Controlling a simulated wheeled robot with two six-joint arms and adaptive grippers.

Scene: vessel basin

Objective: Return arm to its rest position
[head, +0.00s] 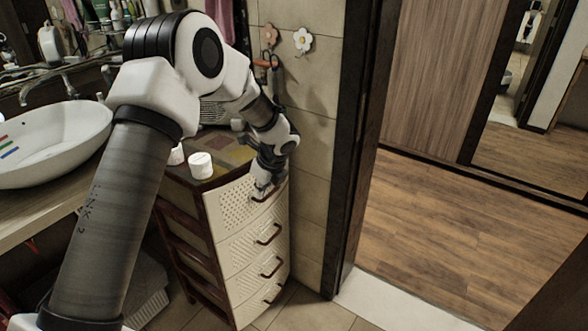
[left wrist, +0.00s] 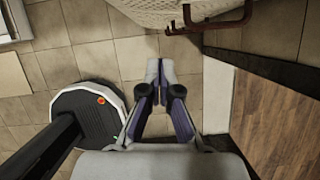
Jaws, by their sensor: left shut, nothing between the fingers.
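My left arm comes in from the left in the head view, over the basin side, and bends down toward the drawer cabinet (head: 228,215). My left gripper (head: 263,186) is at its end, in front of the cabinet's top drawer, close to that drawer's handle. In the left wrist view the left gripper (left wrist: 158,75) has its two fingers together, with nothing seen between them. A brown drawer handle (left wrist: 215,22) and the pale drawer front show beyond the fingertips. Contact between gripper and handle cannot be made out. My right gripper is in neither view.
A white basin (head: 50,140) with colored marks inside stands on a counter at the left. White cups (head: 201,165) stand on the cabinet top. A dark door frame (head: 352,150) rises right of the cabinet.

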